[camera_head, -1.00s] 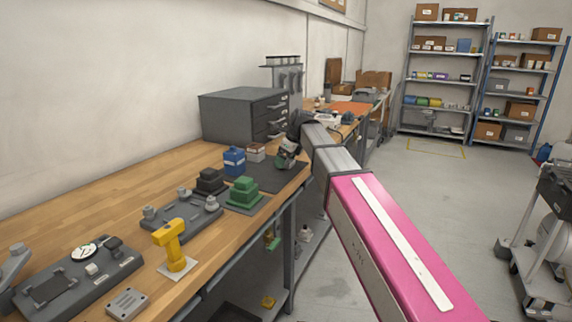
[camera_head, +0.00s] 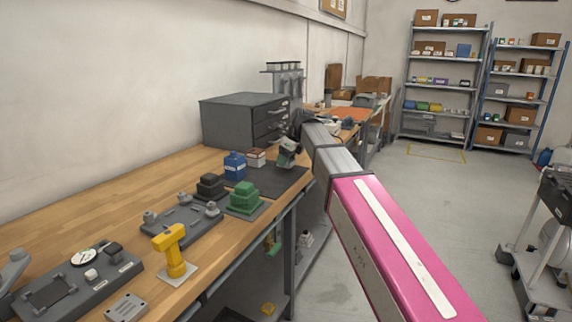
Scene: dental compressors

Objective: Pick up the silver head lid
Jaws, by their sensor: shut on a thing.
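My gripper (camera_head: 287,153) is small in the view, at the far end of my arm, over the dark mat (camera_head: 283,182) on the wooden bench. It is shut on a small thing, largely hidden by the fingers. This looks like the silver head lid, but it is too small to be sure. I cannot tell whether it touches the mat.
A blue container (camera_head: 235,166) and a small red-and-white box (camera_head: 256,157) stand left of my gripper. A green stepped block (camera_head: 244,198), a black stepped block (camera_head: 210,187) and a yellow part (camera_head: 170,250) stand nearer. A grey drawer cabinet (camera_head: 240,121) is behind.

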